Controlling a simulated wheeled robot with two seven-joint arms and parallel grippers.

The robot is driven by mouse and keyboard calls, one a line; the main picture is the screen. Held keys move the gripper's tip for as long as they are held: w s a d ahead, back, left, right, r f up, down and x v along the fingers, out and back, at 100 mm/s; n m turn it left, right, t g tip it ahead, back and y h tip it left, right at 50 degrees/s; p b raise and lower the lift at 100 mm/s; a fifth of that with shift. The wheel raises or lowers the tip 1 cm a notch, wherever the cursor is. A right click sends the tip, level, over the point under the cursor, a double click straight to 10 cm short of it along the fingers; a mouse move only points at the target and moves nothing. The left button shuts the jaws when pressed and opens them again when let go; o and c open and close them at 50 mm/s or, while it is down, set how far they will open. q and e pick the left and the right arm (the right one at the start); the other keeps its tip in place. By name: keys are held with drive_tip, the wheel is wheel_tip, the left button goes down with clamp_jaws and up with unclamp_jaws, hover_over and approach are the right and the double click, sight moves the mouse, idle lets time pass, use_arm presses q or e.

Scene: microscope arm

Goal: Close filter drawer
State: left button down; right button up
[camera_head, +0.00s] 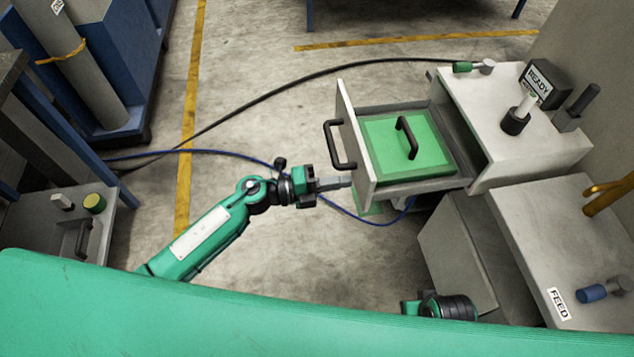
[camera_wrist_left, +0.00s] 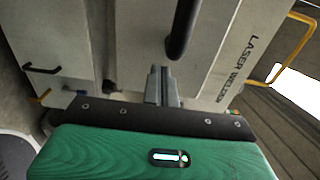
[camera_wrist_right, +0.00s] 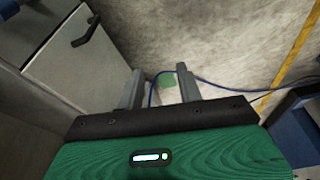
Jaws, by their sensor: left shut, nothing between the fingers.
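The filter drawer stands pulled out of the grey machine (camera_head: 515,95), its pale front panel (camera_head: 347,115) facing left. It has a black bar handle (camera_head: 332,147), which also shows in the left wrist view (camera_wrist_left: 184,28). A green filter (camera_head: 385,150) with a black handle on top lies inside the drawer. My left gripper (camera_head: 345,182) is shut and empty, its tips at the lower part of the front panel, below the handle. I cannot tell whether they touch. My right gripper (camera_wrist_right: 159,88) is open and empty in the right wrist view, over the floor.
A READY sign (camera_head: 541,82) and a knob stand on the machine top. A lower cabinet marked FEED (camera_head: 558,303) is at the right. A blue hose (camera_head: 225,154) and a black cable cross the floor. Free floor lies left of the drawer.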

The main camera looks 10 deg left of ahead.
sight(450, 170)
use_arm(q)
drive_tip(key=shift+w+d, duration=0.2)
drive_tip(key=shift+d, duration=0.55)
use_arm(e)
drive_tip(key=shift+f, duration=0.1)
use_arm(q)
drive_tip(key=shift+d, duration=0.1)
